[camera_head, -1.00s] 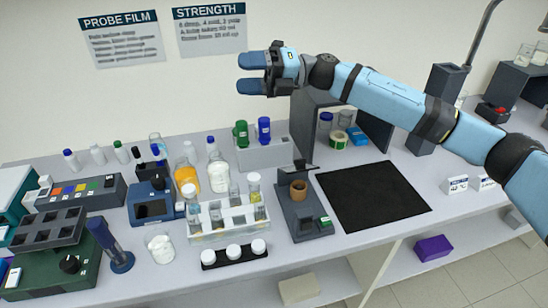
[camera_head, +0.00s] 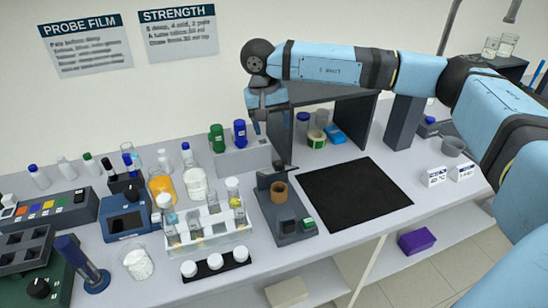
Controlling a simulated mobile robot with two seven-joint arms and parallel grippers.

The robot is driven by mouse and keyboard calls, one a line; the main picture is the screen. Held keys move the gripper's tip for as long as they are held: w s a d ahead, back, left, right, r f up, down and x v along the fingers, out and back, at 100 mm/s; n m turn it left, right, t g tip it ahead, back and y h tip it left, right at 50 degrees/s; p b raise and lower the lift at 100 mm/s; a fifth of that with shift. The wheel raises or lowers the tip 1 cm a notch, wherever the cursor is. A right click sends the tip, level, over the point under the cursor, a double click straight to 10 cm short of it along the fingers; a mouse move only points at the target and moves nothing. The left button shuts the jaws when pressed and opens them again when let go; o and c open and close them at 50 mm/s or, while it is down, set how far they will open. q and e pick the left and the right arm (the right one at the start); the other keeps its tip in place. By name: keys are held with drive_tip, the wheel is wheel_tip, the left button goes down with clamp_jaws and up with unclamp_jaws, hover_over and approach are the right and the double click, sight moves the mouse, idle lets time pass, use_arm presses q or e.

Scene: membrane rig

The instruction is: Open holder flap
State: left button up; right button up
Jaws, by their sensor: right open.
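The holder (camera_head: 272,213) is a dark grey stand on the bench with a brown ring (camera_head: 279,193), a raised dark plate at its back and a small green-topped block at its front right. I cannot tell for sure which part is the flap. My right gripper (camera_head: 268,122) points down, open and empty, above and behind the holder, near the blue-capped bottle and the shelf's left side. It is apart from the holder. My left gripper is not in view.
A black mat (camera_head: 355,195) lies right of the holder. A clear rack (camera_head: 205,235) with vials stands to its left. Green and blue capped tubes stand in a grey block (camera_head: 243,158) behind. A dark shelf unit (camera_head: 350,115) stands at the back.

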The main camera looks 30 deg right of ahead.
sight(277, 161)
drive_tip(key=f, duration=0.3)
drive_tip(key=d+f+p, duration=0.1)
drive_tip(key=f, duration=0.7)
drive_tip(key=shift+s+d+f, duration=0.2)
drive_tip(key=shift+s+d, duration=0.05)
drive_tip(key=shift+s, duration=0.1)
drive_tip(key=shift+c, duration=0.3)
clamp_jaws()
